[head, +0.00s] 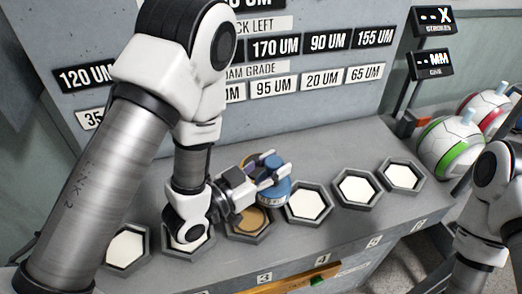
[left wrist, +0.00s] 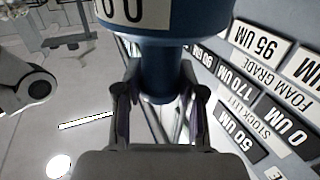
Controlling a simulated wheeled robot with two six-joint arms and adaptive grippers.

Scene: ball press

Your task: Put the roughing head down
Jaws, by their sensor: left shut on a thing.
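The roughing head is a blue round piece with a pale label band (head: 274,194). My left gripper (head: 268,176) is shut on it and holds it over the bench, between the hexagonal holder with a tan pad (head: 246,222) and the white-padded holder to its right (head: 308,203). Whether it touches either rim cannot be told. In the left wrist view the blue head (left wrist: 165,38) fills the top, its narrower neck between the fingers (left wrist: 158,105). Its working face is hidden. My right arm shows at the right edge; its gripper is out of view.
More white-padded holders stand left (head: 126,248) and right (head: 357,188) in the row on the grey bench. A board with grade labels (head: 275,47) rises behind. White balls with green (head: 452,147) and red (head: 488,108) bands sit at right. A wooden bar (head: 292,281) is at the front.

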